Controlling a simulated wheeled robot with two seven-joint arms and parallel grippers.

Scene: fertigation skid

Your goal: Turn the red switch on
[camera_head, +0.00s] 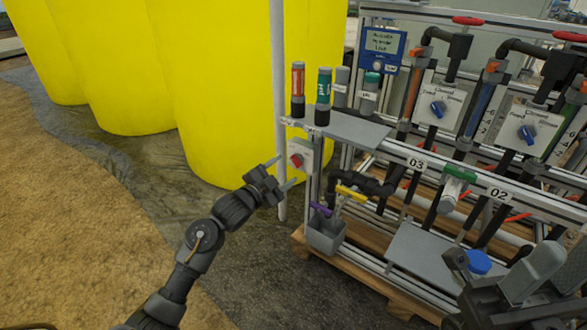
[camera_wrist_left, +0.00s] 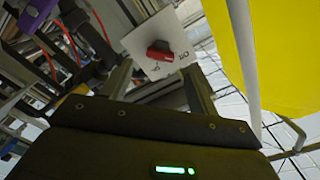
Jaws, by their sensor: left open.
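The red switch (camera_head: 296,160) is a red knob on a small pale box fixed to the left end of the skid frame. In the left wrist view the red knob (camera_wrist_left: 160,52) sits on a white plate, with markings beside and below it. My left gripper (camera_head: 286,173) is open and empty, just left of the switch and pointing at it. In the left wrist view its two fingers (camera_wrist_left: 158,85) are spread below the knob, apart from it. Part of my right arm shows at the lower right; its fingertips cannot be made out clearly.
A pale vertical pole (camera_head: 278,110) and large yellow tanks (camera_head: 220,80) stand close behind my left gripper. Blue knobs on white plates (camera_head: 438,108) are farther right. The floor at left is clear.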

